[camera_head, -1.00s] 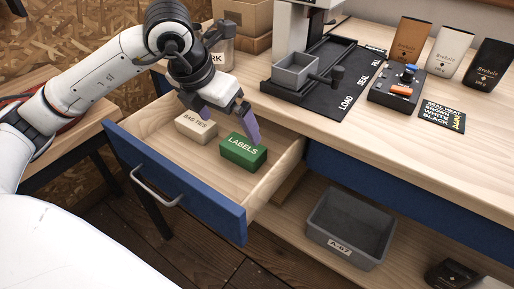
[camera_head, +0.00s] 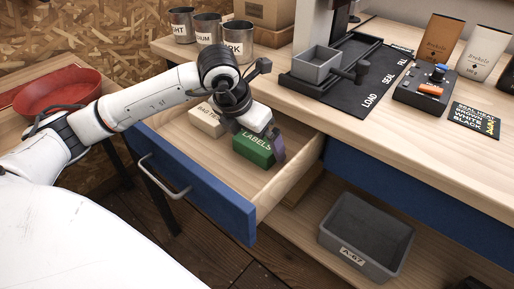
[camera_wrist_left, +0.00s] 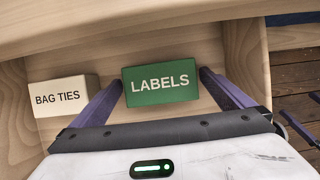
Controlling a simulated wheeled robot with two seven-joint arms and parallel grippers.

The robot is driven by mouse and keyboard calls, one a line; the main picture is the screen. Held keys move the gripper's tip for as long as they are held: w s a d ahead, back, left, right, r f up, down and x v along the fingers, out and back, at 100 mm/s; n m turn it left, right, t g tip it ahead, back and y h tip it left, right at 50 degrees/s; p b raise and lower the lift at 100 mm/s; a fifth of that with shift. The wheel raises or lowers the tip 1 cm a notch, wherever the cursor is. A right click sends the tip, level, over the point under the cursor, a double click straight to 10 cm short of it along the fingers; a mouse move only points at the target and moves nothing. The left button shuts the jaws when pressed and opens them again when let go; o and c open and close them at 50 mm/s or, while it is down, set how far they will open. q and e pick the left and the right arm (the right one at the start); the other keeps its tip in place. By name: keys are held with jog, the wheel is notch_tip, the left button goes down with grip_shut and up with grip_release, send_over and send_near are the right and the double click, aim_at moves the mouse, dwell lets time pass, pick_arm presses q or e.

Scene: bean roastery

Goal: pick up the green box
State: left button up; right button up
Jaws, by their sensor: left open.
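The green box (camera_head: 250,150), marked LABELS, lies in the open drawer (camera_head: 200,190). It also shows in the left wrist view (camera_wrist_left: 160,83), between the two purple fingers of my left gripper (camera_wrist_left: 162,80). The fingers are open, one at each side of the box, with the right one very near its side. I cannot tell whether either touches it. In the head view my left gripper (camera_head: 260,148) is over the box and hides part of it. A cream box (camera_head: 205,122) marked BAG TIES sits to the left of the green box.
The drawer's walls stand around both boxes. The worktop (camera_head: 440,150) behind holds a black mat with a grey tray (camera_head: 316,66), a button panel (camera_head: 424,90) and metal cups (camera_head: 238,40). A grey bin (camera_head: 366,235) is on the lower shelf.

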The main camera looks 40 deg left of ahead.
pick_arm(q)
jog(key=shift+w+f, duration=0.25)
jog(key=shift+f, duration=0.3)
jog(key=c, duration=1)
jog(key=shift+r, duration=0.1)
